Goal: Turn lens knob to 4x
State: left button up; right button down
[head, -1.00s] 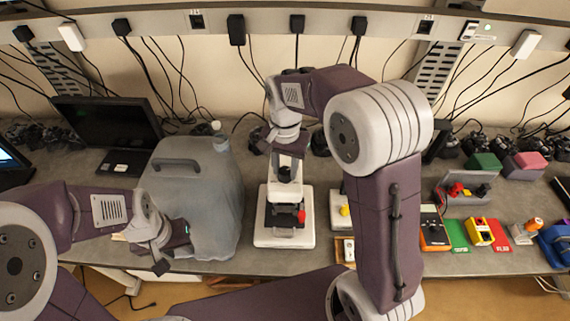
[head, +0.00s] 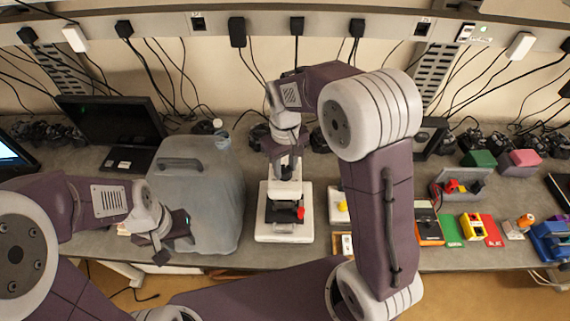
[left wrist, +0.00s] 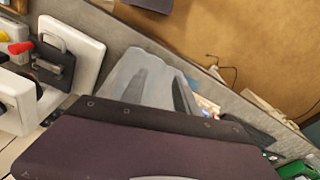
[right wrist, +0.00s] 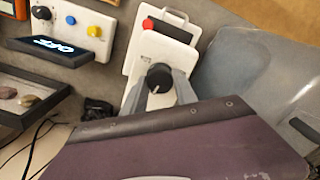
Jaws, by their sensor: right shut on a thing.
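The white microscope (head: 262,232) stands upright near the table's front, with a dark stage and a red knob (head: 301,212). Its black lens knob (right wrist: 158,77) shows in the right wrist view between my right gripper's grey fingers. My right gripper (head: 287,165) is above the microscope, shut on the lens knob; the right wrist view also shows this gripper (right wrist: 160,92). The knob's markings are not readable. My left gripper (head: 174,240) is open and empty in front of the grey jug, left of the microscope; its fingers also show in the left wrist view (left wrist: 157,92).
A large grey jug (head: 215,195) stands just left of the microscope. A white box (right wrist: 82,27) with a blue knob and yellow button is beside it, near a dark display (right wrist: 55,46). A laptop (head: 108,120) sits back left. Several coloured parts lie at right.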

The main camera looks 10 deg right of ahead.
jog(key=shift+w+n, duration=0.1)
jog(key=shift+n, duration=0.9)
jog(key=c, duration=1)
grip_release()
jog(key=shift+o, duration=0.2)
notch_tip(320, 180, up, 9)
jog(key=b, duration=0.1)
